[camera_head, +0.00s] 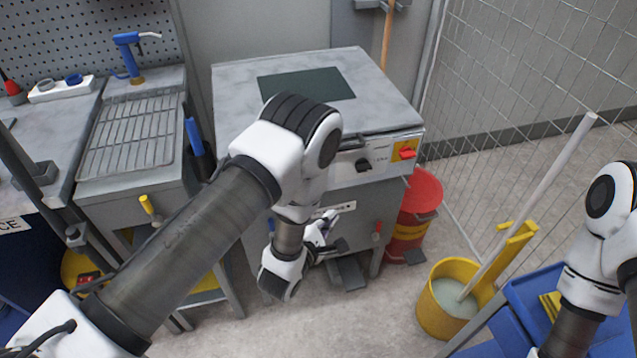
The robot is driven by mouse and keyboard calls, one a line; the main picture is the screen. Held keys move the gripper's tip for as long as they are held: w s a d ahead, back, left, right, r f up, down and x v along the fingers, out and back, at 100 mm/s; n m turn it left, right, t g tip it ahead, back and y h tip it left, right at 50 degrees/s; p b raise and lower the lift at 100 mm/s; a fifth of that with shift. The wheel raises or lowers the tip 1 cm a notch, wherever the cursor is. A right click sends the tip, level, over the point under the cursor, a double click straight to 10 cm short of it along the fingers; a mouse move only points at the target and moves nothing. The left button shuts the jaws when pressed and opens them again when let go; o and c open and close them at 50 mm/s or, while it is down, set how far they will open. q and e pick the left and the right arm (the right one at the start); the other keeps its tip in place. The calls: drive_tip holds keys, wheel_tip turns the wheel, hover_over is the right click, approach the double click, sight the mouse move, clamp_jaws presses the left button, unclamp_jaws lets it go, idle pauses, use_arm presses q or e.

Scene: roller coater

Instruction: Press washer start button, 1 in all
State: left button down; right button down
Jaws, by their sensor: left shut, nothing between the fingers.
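The washer (392,105) is a grey metal cabinet with a dark panel (308,85) on its top. Its front strip carries a black knob (364,165) and a red switch (407,153) on a yellow plate. My left arm crosses in front of the washer and hides the left part of this strip. I cannot tell which control is the start button. My left gripper (335,241) is shut and empty, low in front of the cabinet's front face and below the control strip. My right arm enters at the right edge, but its gripper is out of view.
A red bin (420,197) stands right of the washer. A yellow mop bucket (440,318) with a pale handle and a blue cart (535,290) are at the lower right. A sink unit (130,140) with a blue spray tap stands at the left. A wire fence borders the right.

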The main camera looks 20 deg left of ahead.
use_arm(q)
drive_tip(key=w+a+b, duration=0.3)
drive_tip(key=w+a, duration=0.2)
drive_tip(key=w, duration=0.2)
drive_tip(key=shift+w, duration=0.15)
drive_tip(key=shift+w, duration=0.1)
idle(1.3)
drive_tip(key=shift+w+a, duration=0.2)
drive_tip(key=shift+w, duration=0.05)
drive_tip(key=shift+w+a+b, duration=0.25)
drive_tip(key=shift+w+b, duration=0.1)
idle(0.6)
idle(0.4)
drive_tip(key=shift+s+d+p, duration=0.3)
drive_tip(key=shift+s+d, duration=0.2)
drive_tip(key=shift+s, duration=0.25)
